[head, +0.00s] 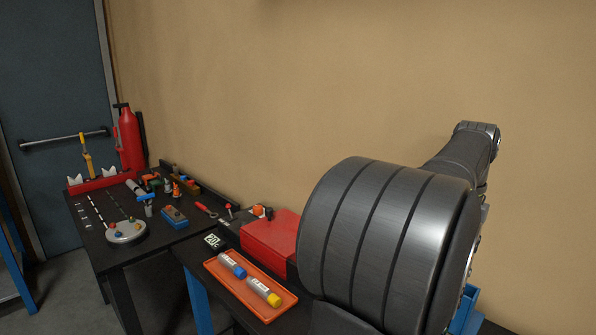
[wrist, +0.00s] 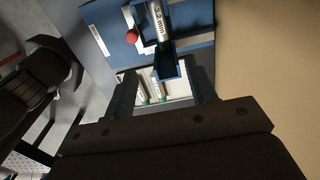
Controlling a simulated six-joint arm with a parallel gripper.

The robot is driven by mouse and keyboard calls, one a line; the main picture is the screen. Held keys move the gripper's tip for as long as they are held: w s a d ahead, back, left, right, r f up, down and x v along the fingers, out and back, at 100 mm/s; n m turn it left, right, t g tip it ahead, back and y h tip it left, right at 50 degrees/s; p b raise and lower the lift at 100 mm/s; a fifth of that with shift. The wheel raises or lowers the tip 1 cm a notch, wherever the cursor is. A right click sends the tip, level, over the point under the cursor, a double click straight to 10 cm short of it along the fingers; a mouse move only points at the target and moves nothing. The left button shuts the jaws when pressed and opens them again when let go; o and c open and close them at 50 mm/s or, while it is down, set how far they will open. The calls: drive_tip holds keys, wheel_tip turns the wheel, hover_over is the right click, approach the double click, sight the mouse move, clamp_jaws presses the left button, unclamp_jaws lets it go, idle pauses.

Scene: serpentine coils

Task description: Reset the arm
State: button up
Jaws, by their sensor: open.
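My gripper (wrist: 163,85) shows in the wrist view with its two dark fingers spread apart and nothing between them. Beyond the fingers is a blue holder (wrist: 168,68) with a silver cylinder (wrist: 159,22) marked "3.2 mm" in it. Past the fingertips, labelled tubes with green ends (wrist: 143,98) lie on a pale surface. In the head view, my grey arm fills the right side, and the gripper is not visible there.
An orange tray (head: 217,271) holds a blue-ended tube (head: 232,264) and a yellow-ended tube (head: 263,291). A red case (head: 268,235) stands behind it. A dark bench at left carries tools and a round grey plate (head: 126,232). A red ball (wrist: 131,38) sits beside the silver cylinder.

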wheel_tip(320, 180, down, 8)
idle(0.5)
wheel_tip(320, 180, up, 16)
wheel_tip(320, 180, down, 16)
wheel_tip(320, 180, up, 7)
drive_tip(key=shift+f, duration=0.15)
idle(0.9)
idle(0.8)
wheel_tip(320, 180, up, 6)
drive_tip(key=shift+r, duration=0.2)
idle(1.0)
